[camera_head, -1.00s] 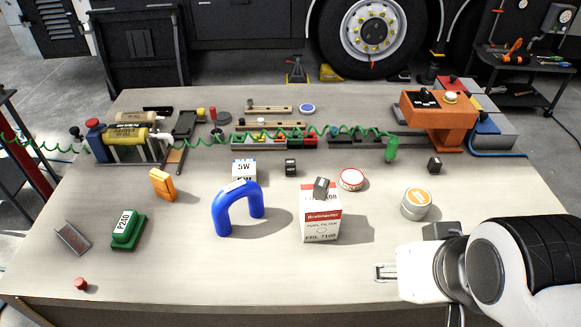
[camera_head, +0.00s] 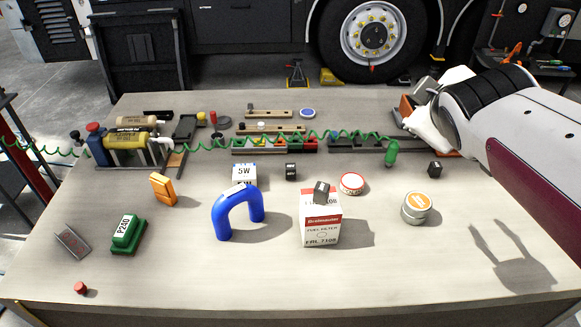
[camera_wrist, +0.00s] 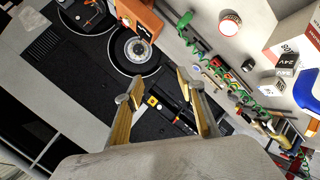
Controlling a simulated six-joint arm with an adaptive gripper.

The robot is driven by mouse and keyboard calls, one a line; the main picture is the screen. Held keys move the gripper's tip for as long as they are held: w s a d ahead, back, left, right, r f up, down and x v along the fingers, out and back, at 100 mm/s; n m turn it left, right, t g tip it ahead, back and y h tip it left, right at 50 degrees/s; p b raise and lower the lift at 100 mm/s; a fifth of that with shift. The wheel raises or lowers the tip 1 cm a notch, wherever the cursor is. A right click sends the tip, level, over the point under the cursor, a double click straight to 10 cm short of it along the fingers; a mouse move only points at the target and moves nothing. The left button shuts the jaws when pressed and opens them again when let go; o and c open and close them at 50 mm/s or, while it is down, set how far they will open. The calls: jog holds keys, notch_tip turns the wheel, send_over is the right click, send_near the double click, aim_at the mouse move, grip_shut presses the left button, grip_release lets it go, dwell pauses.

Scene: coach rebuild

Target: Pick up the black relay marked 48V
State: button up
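Three small black blocks that look like relays show in the head view. One (camera_head: 291,172) stands by the white 5W box, one (camera_head: 435,169) stands at the right near the orange block, and one (camera_head: 321,190) sits tilted on the fuel filter box (camera_head: 320,228). No 48V mark is legible on any of them. In the wrist view the block on the box (camera_wrist: 287,61) seems to read 24V. My gripper (camera_wrist: 156,88) is open and empty, its fingers wide apart. It is raised at the back right, over or near the orange block, away from all three blocks.
A blue hose arch (camera_head: 237,212) stands left of the filter box. A red-rimmed tin (camera_head: 351,182) and a round can (camera_head: 416,208) stand to its right. A green coiled hose (camera_head: 340,134) crosses the back. The front right of the table (camera_head: 420,275) is clear.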

jog(key=w+r+n+t, duration=0.2)
jog(key=w+r+n, duration=0.35)
jog(key=w, duration=0.45)
jog(key=w+a+f+n+t+y, duration=0.1)
jog(key=w+a+n+y, duration=0.4)
jog(key=w+n, duration=0.35)
jog(key=w+a+f+n+y, duration=0.1)
jog(key=w+a+n+y, duration=0.35)
jog(key=w+n, duration=0.4)
jog(key=n+g+y, duration=0.7)
jog(key=n+g, duration=0.8)
jog(key=n, duration=0.8)
send_near(291, 172)
jog(key=shift+w+a+r+h, duration=0.25)
jog(key=shift+w+a+r, duration=0.2)
jog(key=shift+x, duration=1.3)
